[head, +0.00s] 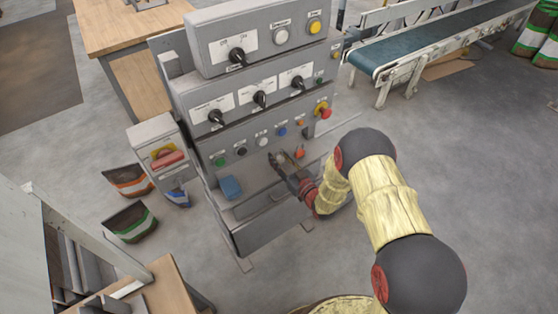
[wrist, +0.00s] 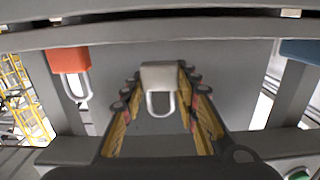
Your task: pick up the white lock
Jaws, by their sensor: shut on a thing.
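The white lock (wrist: 160,76) is between the two fingers of my gripper (wrist: 160,88) in the wrist view. My gripper is shut on its block-shaped body, and its pale shackle loop (wrist: 161,104) shows between the fingers. In the head view my gripper (head: 277,158) is at the lower front of the grey control panel (head: 262,182); the white lock cannot be made out there. An orange lock (wrist: 69,60) with a shackle is left of my gripper in the wrist view, and right of it in the head view (head: 300,151). I cannot tell whether the white lock touches the panel.
A blue block (head: 230,187) is on the panel left of my gripper. Buttons, including a green one (head: 219,162), and a red emergency stop (head: 323,111) are just above. A switch box (head: 157,148) stands to the left.

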